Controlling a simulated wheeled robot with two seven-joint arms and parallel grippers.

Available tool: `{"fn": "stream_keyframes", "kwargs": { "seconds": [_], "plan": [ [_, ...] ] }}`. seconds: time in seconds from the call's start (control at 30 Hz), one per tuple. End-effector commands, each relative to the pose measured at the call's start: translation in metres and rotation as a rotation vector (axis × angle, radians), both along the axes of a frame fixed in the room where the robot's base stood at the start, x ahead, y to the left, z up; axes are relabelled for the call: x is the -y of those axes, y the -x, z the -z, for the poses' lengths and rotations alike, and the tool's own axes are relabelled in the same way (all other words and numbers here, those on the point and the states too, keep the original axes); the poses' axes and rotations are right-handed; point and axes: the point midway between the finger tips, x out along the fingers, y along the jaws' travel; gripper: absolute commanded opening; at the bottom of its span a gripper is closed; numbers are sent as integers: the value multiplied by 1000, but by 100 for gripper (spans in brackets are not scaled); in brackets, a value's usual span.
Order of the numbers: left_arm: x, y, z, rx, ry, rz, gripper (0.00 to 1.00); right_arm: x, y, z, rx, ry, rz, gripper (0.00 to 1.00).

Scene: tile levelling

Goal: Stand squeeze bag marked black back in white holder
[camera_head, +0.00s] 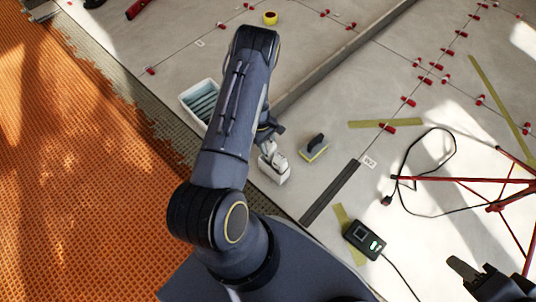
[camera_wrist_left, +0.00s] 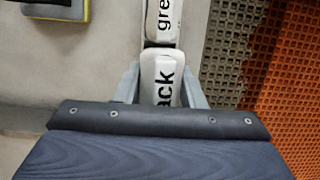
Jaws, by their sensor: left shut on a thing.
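The squeeze bag marked black (camera_wrist_left: 163,78) is white; "ack" shows on it in the left wrist view. My left gripper (camera_wrist_left: 165,95) is shut on it, one grey finger on each side. Directly beyond it is another white bag, whose visible letters read "gre" (camera_wrist_left: 163,20). In the head view the white holder (camera_head: 276,176) stands on the floor just below my left gripper (camera_head: 268,137). My arm partly covers that spot, and I cannot tell whether the black bag touches the holder. My right gripper (camera_head: 477,272) is at the lower right, apparently open and empty, away from the bags.
A yellow-edged float (camera_head: 314,150) lies right of the holder. A pale bin (camera_head: 201,101) stands behind my left arm. A black device (camera_head: 364,240) with a cable lies in front. Red tripod legs (camera_head: 470,180) stand at the right. Orange matting (camera_head: 60,170) covers the left.

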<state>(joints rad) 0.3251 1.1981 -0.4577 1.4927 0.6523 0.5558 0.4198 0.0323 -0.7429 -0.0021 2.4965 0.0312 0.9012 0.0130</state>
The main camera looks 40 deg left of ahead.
Motion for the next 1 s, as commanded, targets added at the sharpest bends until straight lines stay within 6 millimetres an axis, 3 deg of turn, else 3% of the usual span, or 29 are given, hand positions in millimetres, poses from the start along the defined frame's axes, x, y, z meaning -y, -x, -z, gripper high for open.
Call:
{"fn": "stream_keyframes", "kwargs": {
  "seconds": [0.23, 0.43, 0.83, 0.87, 1.0],
  "plan": [
    [0, 0, 20, 0, 1, 2, 18, 0, 0, 9, 0, 0, 0, 36],
    [0, 0, 49, 0, 1, 1, 18, 0, 0, 22, 0, 0, 0, 36],
    [0, -1, 54, 2, 0, 1, 18, 0, 0, 26, 0, 0, 0, 36],
    [0, -1, 53, 1, 0, 2, 38, 0, 0, 25, 0, 0, 0, 36],
    [0, 0, 52, 1, 0, 2, 57, 0, 0, 24, 0, 0, 0, 36]
  ]
}}
